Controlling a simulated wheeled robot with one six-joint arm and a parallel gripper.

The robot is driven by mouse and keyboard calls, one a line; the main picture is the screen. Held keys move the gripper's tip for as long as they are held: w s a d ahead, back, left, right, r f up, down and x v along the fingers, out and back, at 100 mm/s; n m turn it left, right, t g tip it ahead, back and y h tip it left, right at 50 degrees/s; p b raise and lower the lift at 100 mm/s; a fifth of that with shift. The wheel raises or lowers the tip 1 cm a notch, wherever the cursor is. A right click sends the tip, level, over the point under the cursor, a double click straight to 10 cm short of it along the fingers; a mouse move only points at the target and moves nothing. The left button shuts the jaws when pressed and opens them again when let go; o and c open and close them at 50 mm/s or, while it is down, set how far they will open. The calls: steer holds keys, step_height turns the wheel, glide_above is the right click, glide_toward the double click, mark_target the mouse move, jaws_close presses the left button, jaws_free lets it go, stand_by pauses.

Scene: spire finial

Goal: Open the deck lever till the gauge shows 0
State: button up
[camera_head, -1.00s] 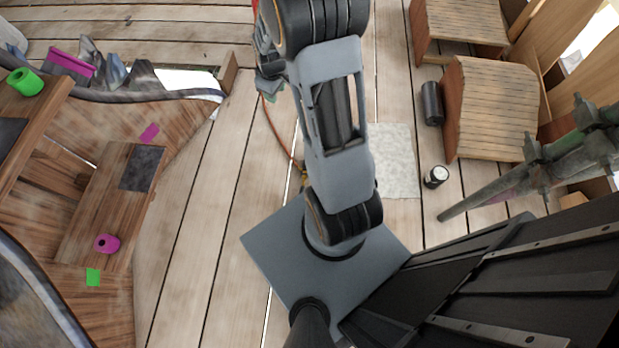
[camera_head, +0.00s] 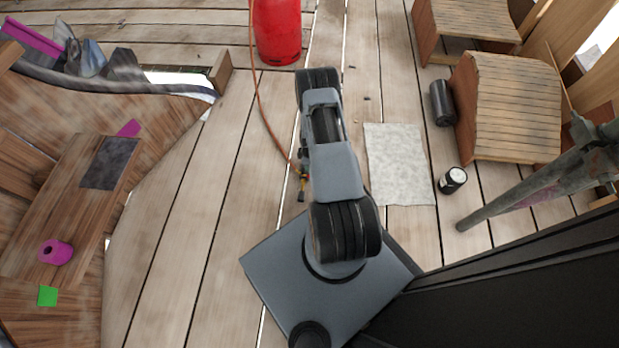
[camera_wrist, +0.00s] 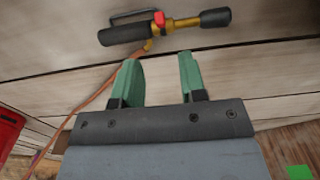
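A torch-like tool lies on the deck in the wrist view, with a black grip (camera_wrist: 125,34), a thin bar looped beside the grip, a red knob (camera_wrist: 159,19), brass fittings and a black nozzle (camera_wrist: 215,17). In the head view the tool (camera_head: 302,186) is small, left of my arm. My gripper (camera_wrist: 160,72) is open and empty in the wrist view, its green fingers pointing toward the tool, apart from it. The gripper is hidden in the head view. A small black round item with a white face (camera_head: 453,180) stands on the deck; I cannot read it.
An orange hose (camera_head: 262,110) runs from the tool to a red cylinder (camera_head: 277,30). A grey mat (camera_head: 399,165) lies right of my arm.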

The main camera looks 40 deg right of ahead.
step_height(320, 180, down, 11)
steer(key=b, duration=0.4)
steer(key=shift+r, duration=0.15)
jaws_close()
